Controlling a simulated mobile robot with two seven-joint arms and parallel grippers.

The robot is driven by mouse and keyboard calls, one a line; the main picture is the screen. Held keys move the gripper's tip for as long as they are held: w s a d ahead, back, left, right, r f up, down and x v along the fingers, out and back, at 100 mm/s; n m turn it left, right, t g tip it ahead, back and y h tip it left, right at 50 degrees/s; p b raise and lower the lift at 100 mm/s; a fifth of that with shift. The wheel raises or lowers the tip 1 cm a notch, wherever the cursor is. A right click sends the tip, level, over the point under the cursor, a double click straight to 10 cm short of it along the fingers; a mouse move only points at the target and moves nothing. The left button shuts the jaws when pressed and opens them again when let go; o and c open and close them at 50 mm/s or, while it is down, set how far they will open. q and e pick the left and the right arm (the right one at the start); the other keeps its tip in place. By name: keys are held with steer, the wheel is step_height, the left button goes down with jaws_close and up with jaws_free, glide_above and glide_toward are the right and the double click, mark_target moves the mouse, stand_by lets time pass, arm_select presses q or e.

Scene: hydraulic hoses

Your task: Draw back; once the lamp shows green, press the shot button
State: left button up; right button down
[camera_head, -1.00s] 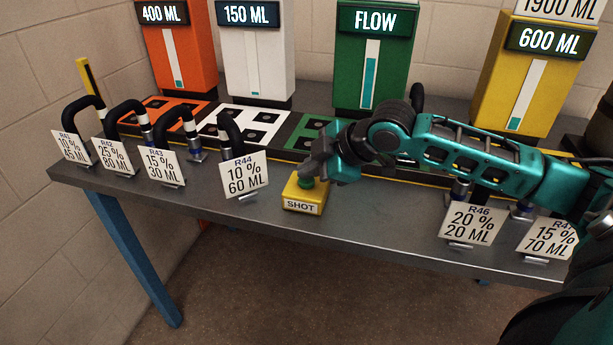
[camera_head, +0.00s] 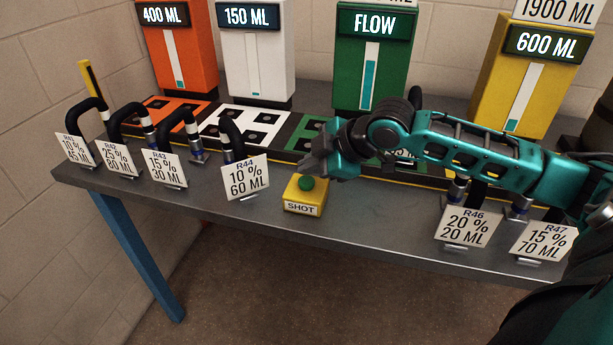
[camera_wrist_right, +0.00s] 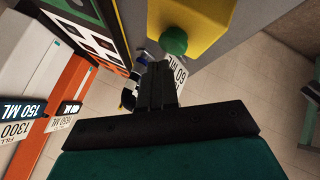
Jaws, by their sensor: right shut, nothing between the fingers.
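The shot button is a green knob (camera_head: 307,183) on a yellow box (camera_head: 304,198) labelled SHOT, near the table's front edge. In the right wrist view the knob (camera_wrist_right: 173,41) and yellow box (camera_wrist_right: 190,20) show beyond my fingertips. My right gripper (camera_head: 306,164) is shut and empty, just above and behind the knob, apart from it. Its closed fingers also show in the right wrist view (camera_wrist_right: 157,85). The green dispenser (camera_head: 371,70) reads FLOW, with a tall teal bar on its gauge. I cannot make out a separate lamp. My left gripper is not in view.
Orange (camera_head: 176,50), white (camera_head: 256,50) and yellow (camera_head: 523,80) dispensers stand along the back. Black hoses with white tags, such as R44 (camera_head: 245,177), line the left front. Tags R46 (camera_head: 468,222) and R47 (camera_head: 543,241) stand right. The front strip beside the box is clear.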

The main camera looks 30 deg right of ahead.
mark_target(310, 182)
steer(key=shift+r+p, duration=0.35)
steer(key=shift+r, duration=2.15)
